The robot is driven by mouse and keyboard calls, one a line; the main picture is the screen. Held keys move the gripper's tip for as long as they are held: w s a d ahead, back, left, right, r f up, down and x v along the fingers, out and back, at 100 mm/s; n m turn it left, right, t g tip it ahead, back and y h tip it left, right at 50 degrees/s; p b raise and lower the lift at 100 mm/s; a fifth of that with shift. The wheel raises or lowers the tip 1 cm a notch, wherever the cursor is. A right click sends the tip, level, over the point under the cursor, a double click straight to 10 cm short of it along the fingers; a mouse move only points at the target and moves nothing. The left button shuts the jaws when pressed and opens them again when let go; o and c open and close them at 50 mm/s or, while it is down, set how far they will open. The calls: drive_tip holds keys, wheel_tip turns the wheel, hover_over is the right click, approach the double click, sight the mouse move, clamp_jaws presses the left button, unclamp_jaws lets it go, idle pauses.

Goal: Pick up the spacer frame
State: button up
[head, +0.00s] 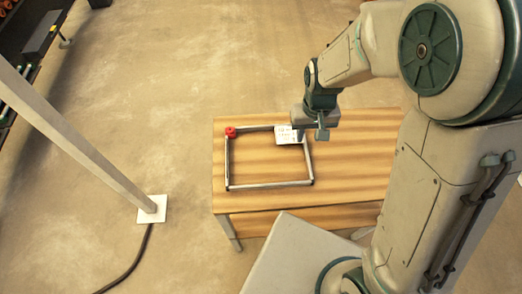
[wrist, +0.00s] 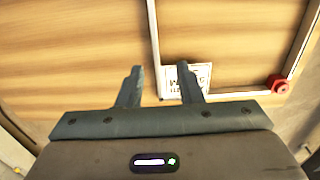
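The spacer frame (head: 270,185) is a thin grey rectangle lying flat on the wooden table. It has a red block (head: 231,132) at its far left corner and a white printed label (head: 289,134) near its far right corner. My gripper (head: 321,132) is above the table by that far right corner. In the wrist view my gripper (wrist: 160,68) is open, and one bar of the spacer frame (wrist: 154,40) runs between its two fingers as seen from above. The right finger partly covers the label (wrist: 171,79). I cannot tell the fingers' height above the bar.
The wooden table (head: 355,185) has bare top right of the frame and inside it. A slanted grey post (head: 85,145) on a white foot plate (head: 152,209) stands to the left, with a dark cable (head: 135,262) on the floor. Dark machinery (head: 30,40) is at the far left.

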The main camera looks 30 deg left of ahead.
sight(307, 150)
drive_tip(key=f, duration=0.7)
drive_tip(key=shift+w+d+f, duration=0.1)
drive_tip(key=shift+d+f, duration=0.05)
drive_tip(key=shift+d, duration=0.15)
clamp_jaws()
